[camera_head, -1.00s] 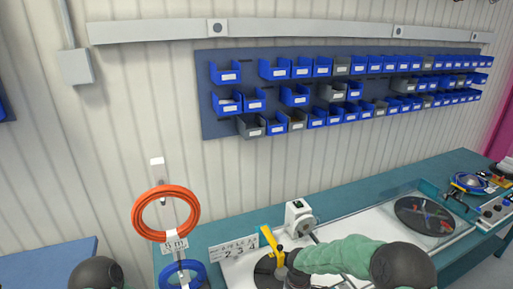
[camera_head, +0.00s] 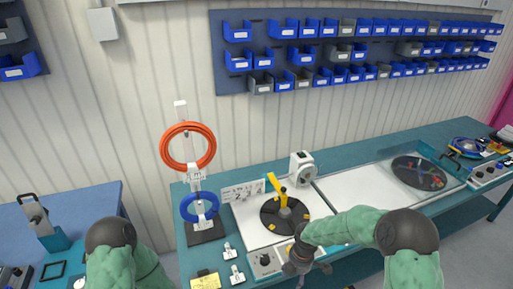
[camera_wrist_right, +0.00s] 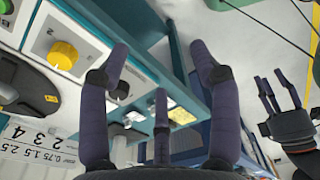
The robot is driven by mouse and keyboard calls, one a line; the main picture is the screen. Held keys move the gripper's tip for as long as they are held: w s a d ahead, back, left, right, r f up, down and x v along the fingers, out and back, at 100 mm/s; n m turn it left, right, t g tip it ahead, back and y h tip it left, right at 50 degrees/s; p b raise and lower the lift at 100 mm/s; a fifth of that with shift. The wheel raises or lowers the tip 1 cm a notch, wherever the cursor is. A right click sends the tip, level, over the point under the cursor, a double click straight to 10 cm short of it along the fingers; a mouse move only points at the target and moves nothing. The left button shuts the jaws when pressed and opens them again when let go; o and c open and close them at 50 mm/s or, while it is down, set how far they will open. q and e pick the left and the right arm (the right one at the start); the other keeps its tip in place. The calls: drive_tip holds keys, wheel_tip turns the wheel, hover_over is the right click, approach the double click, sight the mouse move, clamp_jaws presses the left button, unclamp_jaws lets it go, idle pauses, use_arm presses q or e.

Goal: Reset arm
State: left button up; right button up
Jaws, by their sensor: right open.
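My right gripper (camera_head: 299,270) is at the front edge of the bench, in front of the black reel turntable (camera_head: 285,215). In the right wrist view my right gripper (camera_wrist_right: 160,72) has its fingers spread with nothing between them. My left arm (camera_head: 116,255) shows at the lower left of the head view, with its gripper out of that picture. My left gripper (camera_wrist_right: 279,95) shows at the right of the right wrist view, its fingers apart and empty. An orange cable coil (camera_head: 188,127) and a blue cable coil (camera_head: 186,209) hang on a stand.
The teal bench (camera_head: 343,262) runs along the wall. A control panel (camera_head: 265,262) with a yellow knob (camera_wrist_right: 63,55) is close to my right gripper. A blue table (camera_head: 85,205) stands at left. Blue bins (camera_head: 238,31) hang on the wall. The floor ahead of the bench is clear.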

drive_tip(key=s+a+f+m+y+b, duration=0.3)
drive_tip(key=s+f+m+b, duration=0.6)
drive_tip(key=s+f+m, duration=1.2)
drive_tip(key=shift+a+f+m+t, duration=0.35)
drive_tip(key=shift+f+m, duration=0.25)
drive_tip(key=shift+m, duration=0.3)
